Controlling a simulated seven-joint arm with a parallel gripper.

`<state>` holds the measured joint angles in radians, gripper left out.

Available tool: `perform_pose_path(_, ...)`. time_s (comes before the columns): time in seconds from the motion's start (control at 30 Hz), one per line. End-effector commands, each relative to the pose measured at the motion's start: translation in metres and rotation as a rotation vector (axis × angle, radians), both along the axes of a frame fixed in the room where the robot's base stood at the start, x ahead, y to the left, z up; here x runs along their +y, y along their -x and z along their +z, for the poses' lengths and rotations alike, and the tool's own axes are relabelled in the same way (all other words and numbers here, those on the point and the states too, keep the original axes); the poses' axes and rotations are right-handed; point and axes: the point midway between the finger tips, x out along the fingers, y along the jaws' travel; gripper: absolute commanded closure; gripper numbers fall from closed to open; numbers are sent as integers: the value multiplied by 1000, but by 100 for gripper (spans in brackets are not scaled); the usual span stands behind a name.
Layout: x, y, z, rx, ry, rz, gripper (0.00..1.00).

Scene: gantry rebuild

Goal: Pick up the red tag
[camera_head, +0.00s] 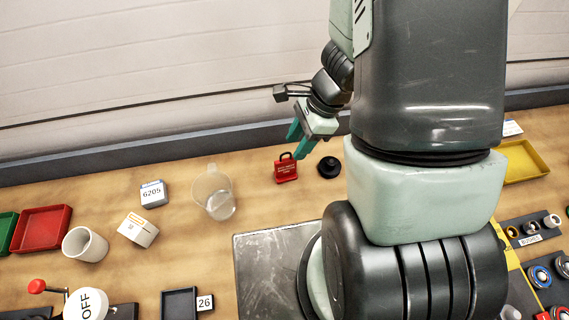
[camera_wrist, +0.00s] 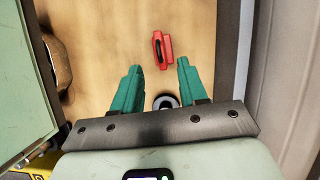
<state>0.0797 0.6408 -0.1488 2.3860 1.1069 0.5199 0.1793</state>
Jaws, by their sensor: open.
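The red tag (camera_head: 286,170) is a small red block with a handle-like loop on top. It stands on the wooden table near the back in the head view. In the wrist view the red tag (camera_wrist: 167,50) lies beyond the fingertips, roughly ahead of the gap between them. My gripper (camera_head: 301,144) has two green fingers and is above the table, close over the tag. In the wrist view my gripper (camera_wrist: 160,72) is open with nothing between its fingertips.
A black round knob-like part (camera_head: 329,167) stands just right of the tag. A clear beaker (camera_head: 213,192) stands to its left, with a grey box (camera_head: 153,194) marked 6205 further left. A grey wall edge (camera_head: 150,160) runs behind the table.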

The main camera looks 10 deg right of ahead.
Motion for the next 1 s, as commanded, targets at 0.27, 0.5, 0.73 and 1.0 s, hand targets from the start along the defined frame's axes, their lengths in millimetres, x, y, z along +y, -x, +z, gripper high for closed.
perform_pose_path(0.27, 12, 2, -29, 2, -1, 2, 57)
perform_pose_path(0.5, 22, 2, -58, 4, -3, 2, 57)
perform_pose_path(0.73, 30, 2, -77, 1, -1, 4, 57)
perform_pose_path(1.0, 30, 2, -78, -1, -1, 4, 60)
